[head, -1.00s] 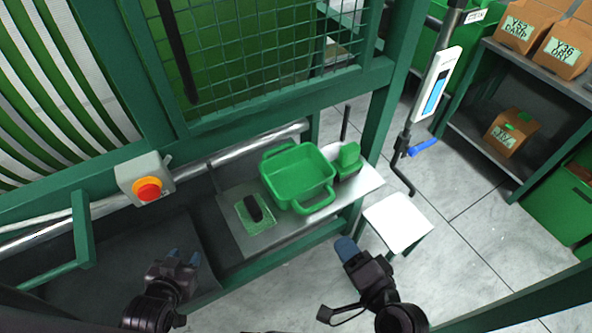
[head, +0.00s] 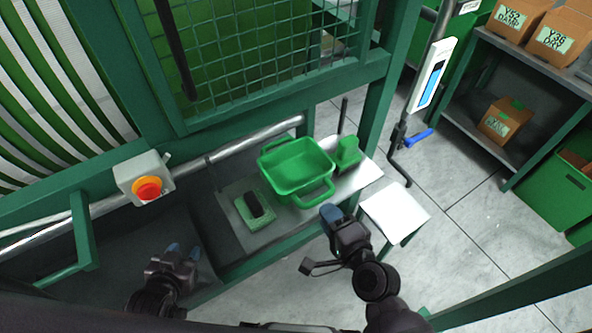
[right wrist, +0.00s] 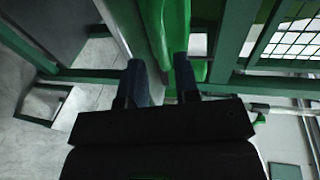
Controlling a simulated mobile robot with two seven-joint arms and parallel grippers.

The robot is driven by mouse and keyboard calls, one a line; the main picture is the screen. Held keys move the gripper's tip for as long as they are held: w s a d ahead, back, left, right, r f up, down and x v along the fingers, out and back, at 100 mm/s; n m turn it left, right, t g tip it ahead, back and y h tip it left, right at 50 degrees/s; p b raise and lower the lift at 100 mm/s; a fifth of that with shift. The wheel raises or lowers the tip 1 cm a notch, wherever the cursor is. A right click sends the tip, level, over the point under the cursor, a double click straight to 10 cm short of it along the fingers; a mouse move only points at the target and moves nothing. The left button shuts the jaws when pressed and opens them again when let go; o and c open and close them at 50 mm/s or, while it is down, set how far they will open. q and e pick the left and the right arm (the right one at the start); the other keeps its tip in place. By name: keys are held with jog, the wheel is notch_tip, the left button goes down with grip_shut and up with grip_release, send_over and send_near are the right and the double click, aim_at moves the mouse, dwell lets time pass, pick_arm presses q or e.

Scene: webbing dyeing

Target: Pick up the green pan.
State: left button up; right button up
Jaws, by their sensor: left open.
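The green pan (head: 290,184) is a rectangular tub with loop handles, standing upright on the metal shelf (head: 233,233). Its near handle (head: 318,194) points toward my right arm. My right gripper (head: 331,213) is just below and right of that handle, apart from it as far as I can see. In the right wrist view my right gripper (right wrist: 161,78) has its two fingers spread, with the green pan (right wrist: 168,28) ahead of and partly between them. My left gripper (head: 184,251) is open and empty, low at the left, away from the pan.
A green pad with a black block (head: 254,205) lies left of the pan. A green object (head: 347,153) stands close on its right. A red button box (head: 146,187) is at the left, a white stool (head: 396,212) at the right. A green frame bar runs along the shelf front.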

aim_at(321, 201)
jog(key=x, duration=0.4)
jog(key=shift+w+d, duration=0.2)
jog(key=shift+w, duration=0.05)
grip_shut()
